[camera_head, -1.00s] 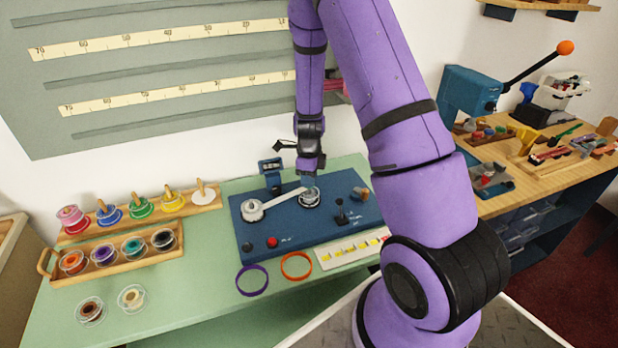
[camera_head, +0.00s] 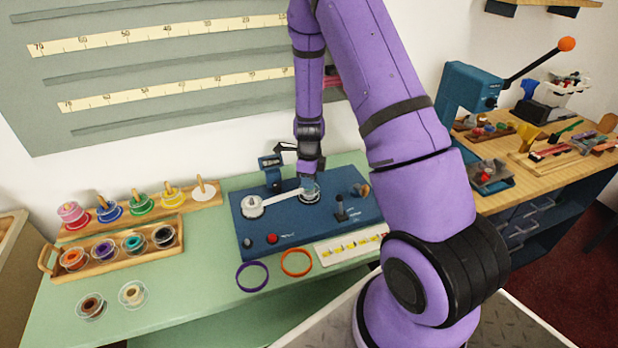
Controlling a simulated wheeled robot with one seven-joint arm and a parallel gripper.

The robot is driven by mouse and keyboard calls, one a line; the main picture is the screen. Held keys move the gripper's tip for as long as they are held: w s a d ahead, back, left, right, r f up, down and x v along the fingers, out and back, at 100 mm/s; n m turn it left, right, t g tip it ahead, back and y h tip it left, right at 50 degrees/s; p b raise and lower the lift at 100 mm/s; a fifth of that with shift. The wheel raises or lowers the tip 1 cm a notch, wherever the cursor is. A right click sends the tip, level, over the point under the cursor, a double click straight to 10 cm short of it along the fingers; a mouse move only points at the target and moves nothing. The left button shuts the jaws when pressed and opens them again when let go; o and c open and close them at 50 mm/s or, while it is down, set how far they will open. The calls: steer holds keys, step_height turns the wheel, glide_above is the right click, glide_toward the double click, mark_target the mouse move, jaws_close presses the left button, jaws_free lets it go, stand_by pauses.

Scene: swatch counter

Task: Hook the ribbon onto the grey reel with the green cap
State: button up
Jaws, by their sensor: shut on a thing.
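A pale ribbon (camera_head: 282,198) runs nearly straight across the top of the blue winding machine (camera_head: 300,226), from a white-grey spool (camera_head: 253,206) at its left to the small round reel (camera_head: 313,198) at its right. My gripper (camera_head: 308,184) points down just over the right reel and is shut on the ribbon's end. The fingers hide part of the reel. I cannot make out a green cap or whether the ribbon is caught on the reel.
A red button (camera_head: 272,239) and a black lever (camera_head: 341,207) stand on the machine. A purple ring (camera_head: 252,276) and an orange ring (camera_head: 296,262) lie before it. A wooden tray of spools (camera_head: 118,254) stands left.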

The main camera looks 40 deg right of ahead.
steer(key=shift+f, duration=0.2)
steer(key=o, duration=1)
steer(key=shift+c, duration=0.2)
steer(key=shift+r, duration=0.1)
steer(key=shift+r, duration=3.45)
